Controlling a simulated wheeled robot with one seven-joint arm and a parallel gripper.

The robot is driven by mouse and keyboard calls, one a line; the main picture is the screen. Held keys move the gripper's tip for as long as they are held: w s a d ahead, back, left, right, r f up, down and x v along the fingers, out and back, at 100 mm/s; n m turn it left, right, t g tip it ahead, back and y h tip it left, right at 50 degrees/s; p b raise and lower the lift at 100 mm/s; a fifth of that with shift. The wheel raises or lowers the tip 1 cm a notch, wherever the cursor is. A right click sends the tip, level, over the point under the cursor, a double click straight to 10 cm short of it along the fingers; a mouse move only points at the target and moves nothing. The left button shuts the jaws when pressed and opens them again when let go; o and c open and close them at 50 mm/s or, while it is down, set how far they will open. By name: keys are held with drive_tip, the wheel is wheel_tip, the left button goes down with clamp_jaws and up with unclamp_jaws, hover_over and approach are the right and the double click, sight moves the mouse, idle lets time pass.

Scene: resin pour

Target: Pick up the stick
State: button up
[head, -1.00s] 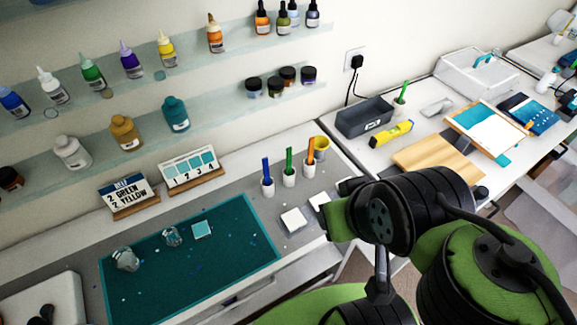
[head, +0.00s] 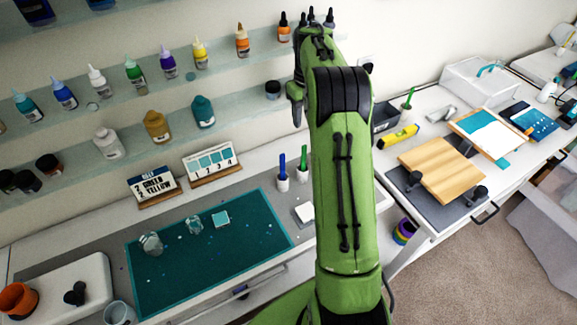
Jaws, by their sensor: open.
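A blue stick (head: 282,167) stands upright in a small white cup on the grey bench. A green stick (head: 303,160) stands upright in another small white cup just right of it. Another green stick (head: 408,96) stands in a holder on the right-hand table. The orange stick seen earlier is hidden behind my green arm. My arm rises through the middle of the picture, and its far end bends toward the shelves. My gripper's jaws cannot be made out behind the arm. I see no stick held.
A teal mat (head: 258,236) holds a pale square and two clear lumps. Bottles line the shelves (head: 148,80) close to the arm's far end. A wooden board (head: 442,170), a yellow tool (head: 398,137) and a tilted frame (head: 488,137) occupy the right table.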

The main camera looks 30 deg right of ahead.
sight(303, 161)
wheel_tip(303, 161, down, 16)
drive_tip(key=shift+r, duration=0.1)
clamp_jaws()
idle(0.4)
